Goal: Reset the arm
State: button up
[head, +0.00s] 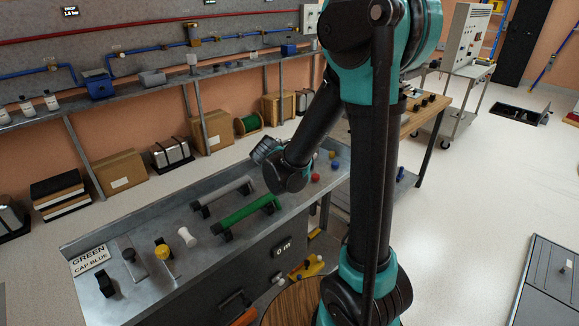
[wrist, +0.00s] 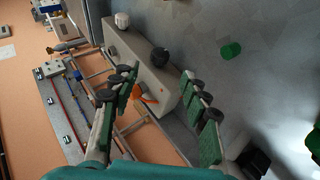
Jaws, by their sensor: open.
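My arm reaches over the metal bench (head: 140,249) in the head view and bends down on the left of its column. Beyond the fingers is a pale grey box (wrist: 135,52) with a white knob (wrist: 122,20), a black knob (wrist: 159,57) and an orange part (wrist: 150,98).
The bench bears a green bar handle (head: 248,214), a grey bar handle (head: 222,195), a yellow knob (head: 162,251), a white knob (head: 187,237) and a "GREEN CAP BLUE" sign (head: 90,260). A red ball (head: 315,177) lies right of my gripper. A piped wall shelf (head: 130,92) runs behind.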

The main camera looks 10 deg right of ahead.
jog(key=shift+s+a+r, duration=0.15)
jog(key=shift+s+r, duration=0.15)
jog(key=s+d+m, duration=0.1)
jog(key=s, duration=0.1)
jog(key=s+d+f+m+g, duration=0.1)
jog(key=s+d, duration=0.3)
jog(key=shift+s+d+f+m+g, duration=0.15)
jog(key=shift+s+f+m+g, duration=0.1)
jog(key=shift+m+g, duration=0.15)
jog(key=s+d+f+m+g+y, duration=0.1)
jog(key=s+f+m+y, duration=0.1)
jog(key=s, duration=0.7)
jog(key=s+d+f+m+g+y, duration=0.1)
jog(key=s+m, duration=0.3)
jog(key=s, duration=0.5)
jog(key=shift+d+f+g+y, duration=0.25)
jog(key=shift+f+g+y, duration=0.3)
jog(key=shift+f, duration=0.35)
jog(key=shift+w, duration=0.1)
dwell(0.6)
